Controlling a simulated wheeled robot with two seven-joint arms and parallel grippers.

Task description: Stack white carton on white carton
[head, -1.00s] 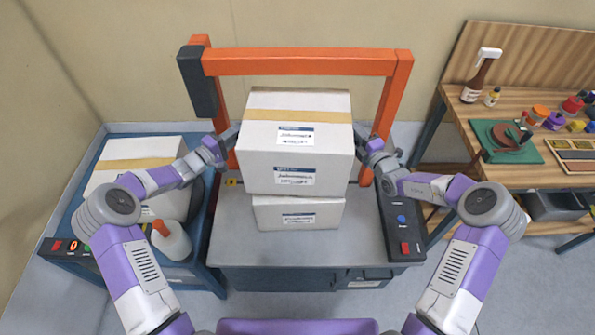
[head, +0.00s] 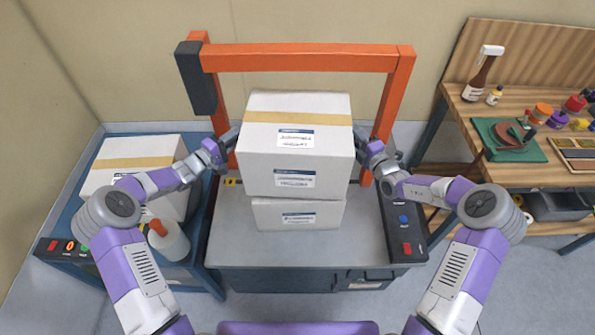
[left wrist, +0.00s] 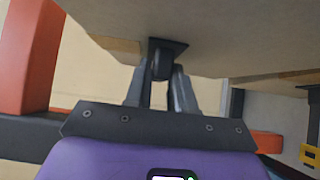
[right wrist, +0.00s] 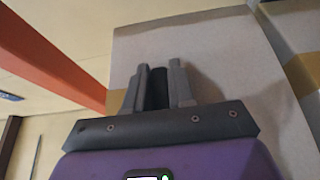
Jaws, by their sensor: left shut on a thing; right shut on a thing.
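A large white carton (head: 293,160) with brown tape and labels is held level between my two grippers, over the middle of the grey table. A second white carton (head: 298,215) stands on the table beneath it, its top mostly hidden by the upper one. Whether the two touch I cannot tell. My left gripper (head: 229,138) is shut on a dark grip on the upper carton's left side, which also shows in the left wrist view (left wrist: 230,35). My right gripper (head: 362,140) is shut on its right side, seen in the right wrist view (right wrist: 205,50).
An orange frame (head: 300,60) arches behind the cartons. A wooden bench (head: 575,95) with bottles and tools is at right. The table's front is clear.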

